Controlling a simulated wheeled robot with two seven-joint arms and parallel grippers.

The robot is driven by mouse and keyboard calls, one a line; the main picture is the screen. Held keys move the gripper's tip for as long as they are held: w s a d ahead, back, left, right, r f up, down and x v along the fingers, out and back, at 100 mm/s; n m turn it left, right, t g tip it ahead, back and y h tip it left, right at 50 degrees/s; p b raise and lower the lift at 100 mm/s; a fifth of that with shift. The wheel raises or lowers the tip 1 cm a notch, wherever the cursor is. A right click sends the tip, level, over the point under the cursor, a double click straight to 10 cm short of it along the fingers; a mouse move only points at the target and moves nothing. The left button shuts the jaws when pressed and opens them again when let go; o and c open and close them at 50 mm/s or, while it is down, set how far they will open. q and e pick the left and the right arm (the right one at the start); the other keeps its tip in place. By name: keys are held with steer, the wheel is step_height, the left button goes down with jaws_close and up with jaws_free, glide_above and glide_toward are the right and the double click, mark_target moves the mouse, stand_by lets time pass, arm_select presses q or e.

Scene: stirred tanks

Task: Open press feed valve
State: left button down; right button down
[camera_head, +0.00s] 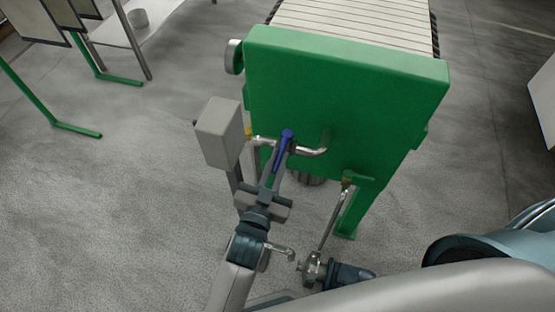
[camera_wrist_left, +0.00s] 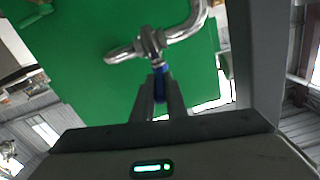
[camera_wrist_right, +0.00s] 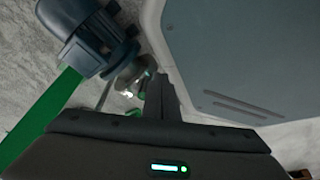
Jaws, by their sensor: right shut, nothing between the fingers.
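The press feed valve's blue handle (camera_head: 287,134) sits on a bent metal pipe (camera_head: 312,151) at the green end of the press (camera_head: 345,85). In the left wrist view the blue handle (camera_wrist_left: 161,82) lies between the fingers of my left gripper (camera_wrist_left: 157,88), which look shut on it; the metal valve body (camera_wrist_left: 151,42) is just beyond the tips. In the head view my left gripper (camera_head: 279,165) reaches up to the handle from below and hides part of it. My right gripper (camera_wrist_right: 160,88) is shut and empty, away from the valve.
A motor-driven pump (camera_head: 335,273) stands low on the floor below the press; its dark motor (camera_wrist_right: 80,30) shows in the right wrist view. A grey box (camera_head: 219,132) stands left of the valve. A bluish tank (camera_head: 490,245) is at the right.

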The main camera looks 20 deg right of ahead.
arm_select(q)
steer(key=shift+r+h+p, duration=0.15)
steer(key=shift+h+p, duration=0.15)
steer(key=shift+w+a+m+g+h+p, duration=0.45)
steer(key=shift+m+g+h+p, duration=0.25)
steer(key=shift+m+g, duration=0.1)
arm_select(e)
steer(key=s+d+g, duration=0.2)
steer(key=s+d, duration=0.1)
steer(key=s, duration=0.4)
steer(key=shift+s+f+h, duration=0.2)
steer(key=shift+s+h, duration=0.1)
arm_select(q)
steer(key=c, duration=1.8)
jaws_free()
steer(key=shift+o, duration=0.2)
steer(key=shift+s+a, duration=0.1)
steer(key=shift+s, duration=0.05)
arm_select(e)
steer(key=shift+a, duration=0.1)
